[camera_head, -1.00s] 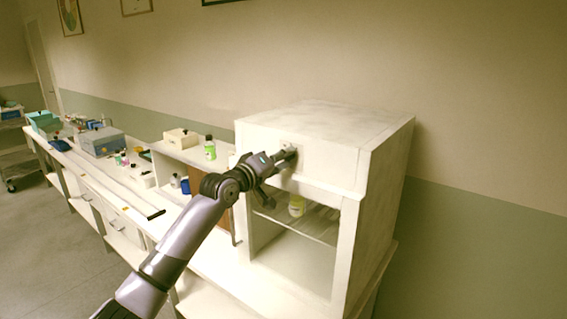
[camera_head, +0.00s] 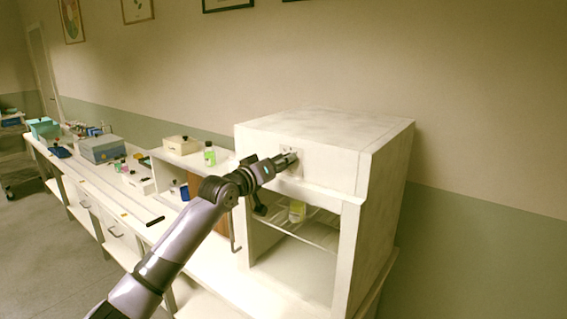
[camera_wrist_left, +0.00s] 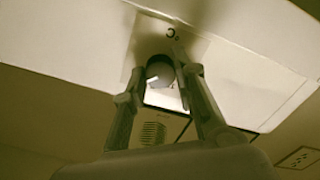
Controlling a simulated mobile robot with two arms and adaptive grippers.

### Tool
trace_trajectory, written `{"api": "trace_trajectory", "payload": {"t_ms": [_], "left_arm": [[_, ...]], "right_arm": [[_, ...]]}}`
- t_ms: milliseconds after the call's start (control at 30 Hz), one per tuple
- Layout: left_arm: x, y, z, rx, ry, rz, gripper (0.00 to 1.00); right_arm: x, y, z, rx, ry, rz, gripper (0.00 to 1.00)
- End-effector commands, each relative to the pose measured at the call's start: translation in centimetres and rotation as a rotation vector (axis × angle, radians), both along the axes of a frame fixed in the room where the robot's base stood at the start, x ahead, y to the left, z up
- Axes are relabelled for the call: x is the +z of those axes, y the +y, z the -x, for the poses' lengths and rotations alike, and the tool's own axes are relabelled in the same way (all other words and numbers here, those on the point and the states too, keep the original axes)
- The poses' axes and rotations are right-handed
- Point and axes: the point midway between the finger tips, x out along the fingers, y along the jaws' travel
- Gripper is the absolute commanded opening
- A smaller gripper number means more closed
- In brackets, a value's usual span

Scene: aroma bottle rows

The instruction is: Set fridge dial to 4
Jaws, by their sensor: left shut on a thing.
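The white fridge (camera_head: 335,140) stands on the bench at right, with an open-fronted compartment below its top panel. My left gripper (camera_head: 291,158) is up against that top front panel. In the left wrist view its fingers (camera_wrist_left: 167,75) are shut around the round grey dial (camera_wrist_left: 160,68), which has a light pointer mark. A dark "°C" marking shows on the panel just above the dial. No dial numbers are legible, so I cannot tell the setting. In the head view the gripper hides most of the dial. My right gripper is not in view.
A green bottle (camera_head: 209,154) and a cream box (camera_head: 181,145) stand on the raised shelf to the left. A blue-grey device (camera_head: 102,148) sits farther along the bench.

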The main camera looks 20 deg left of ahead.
Motion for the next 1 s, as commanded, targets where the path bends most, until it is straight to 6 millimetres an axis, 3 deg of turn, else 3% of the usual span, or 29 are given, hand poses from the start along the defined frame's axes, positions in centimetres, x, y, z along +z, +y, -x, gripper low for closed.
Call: {"api": "trace_trajectory", "payload": {"t_ms": [167, 200, 500, 833, 1000], "left_arm": [[-0.3, 0.0, 0.0, 0.0, 0.006, -0.003, 0.0], [-0.4, 0.0, 0.0, 0.0, 0.006, -0.003, 0.27], [-0.1, 0.0, 0.0, 0.001, 0.003, 0.0, 0.46], [-0.1, 0.1, 0.2, 0.0, 0.002, 0.0, 0.46], [-0.1, 0.6, 1.6, -0.001, 0.001, 0.0, 0.46]], "right_arm": [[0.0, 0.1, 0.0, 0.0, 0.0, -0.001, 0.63], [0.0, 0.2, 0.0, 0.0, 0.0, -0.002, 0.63], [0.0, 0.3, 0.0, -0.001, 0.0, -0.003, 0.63], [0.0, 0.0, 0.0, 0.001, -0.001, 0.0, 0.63], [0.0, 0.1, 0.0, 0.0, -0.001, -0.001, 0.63]]}}
